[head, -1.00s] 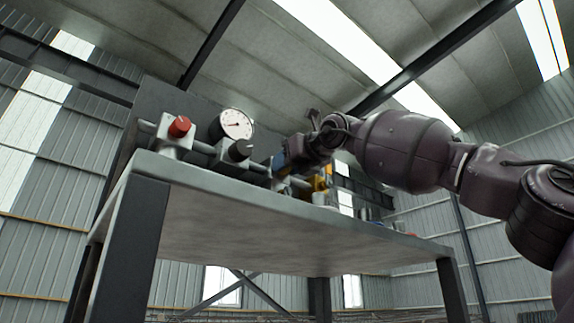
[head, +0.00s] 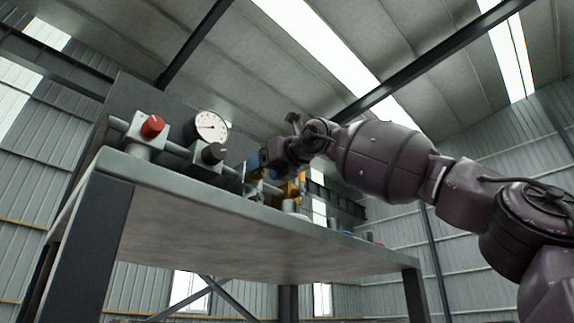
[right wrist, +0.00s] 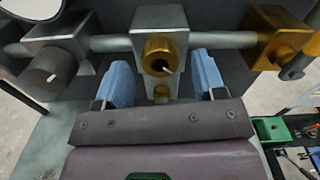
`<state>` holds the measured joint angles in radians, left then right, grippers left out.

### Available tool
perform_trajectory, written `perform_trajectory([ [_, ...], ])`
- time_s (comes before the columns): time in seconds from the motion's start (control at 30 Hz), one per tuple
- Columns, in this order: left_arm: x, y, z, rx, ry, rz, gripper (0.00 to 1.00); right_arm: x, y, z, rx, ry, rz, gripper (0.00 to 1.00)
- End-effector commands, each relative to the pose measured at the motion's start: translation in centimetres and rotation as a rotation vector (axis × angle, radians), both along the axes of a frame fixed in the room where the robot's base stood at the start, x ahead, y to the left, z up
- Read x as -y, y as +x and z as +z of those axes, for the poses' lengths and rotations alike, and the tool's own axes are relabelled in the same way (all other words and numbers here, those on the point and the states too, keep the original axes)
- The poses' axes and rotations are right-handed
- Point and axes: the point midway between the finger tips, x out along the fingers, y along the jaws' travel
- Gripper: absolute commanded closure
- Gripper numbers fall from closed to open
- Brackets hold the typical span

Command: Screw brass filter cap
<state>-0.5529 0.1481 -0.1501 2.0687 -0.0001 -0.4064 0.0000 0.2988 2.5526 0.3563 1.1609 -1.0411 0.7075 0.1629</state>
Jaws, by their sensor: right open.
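A brass cap (right wrist: 163,52), round with a dark notch in its face, sits on the front of a grey block (right wrist: 150,18) on the pipe in the right wrist view. A smaller brass piece (right wrist: 161,93) shows below it, between the fingers. My right gripper (right wrist: 163,73) is open, with one blue finger to each side of the brass parts. I cannot tell whether the fingers touch them. In the head view my right gripper (head: 256,164) is at the pipe row above the table, and it hides most of the middle block. My left gripper is not in view.
A red knob (head: 152,126), a dark knob (head: 214,153) and a gauge (head: 211,126) stand left of the gripper. A yellow valve block (right wrist: 274,38) is to the right. The table (head: 200,225) has small items at its right end, including a green part (right wrist: 271,130).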

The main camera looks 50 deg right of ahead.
Motion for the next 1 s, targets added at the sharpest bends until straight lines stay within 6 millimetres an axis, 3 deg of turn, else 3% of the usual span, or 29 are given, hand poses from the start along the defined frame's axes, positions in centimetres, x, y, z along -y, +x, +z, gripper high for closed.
perform_trajectory([
  [0.6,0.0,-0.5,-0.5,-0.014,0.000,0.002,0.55,-0.8,-7.2,0.0,0.001,0.001,0.002,0.36],
  [1.0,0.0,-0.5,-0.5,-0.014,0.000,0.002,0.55,-1.0,-9.1,-0.1,-0.002,0.000,0.000,0.36],
])
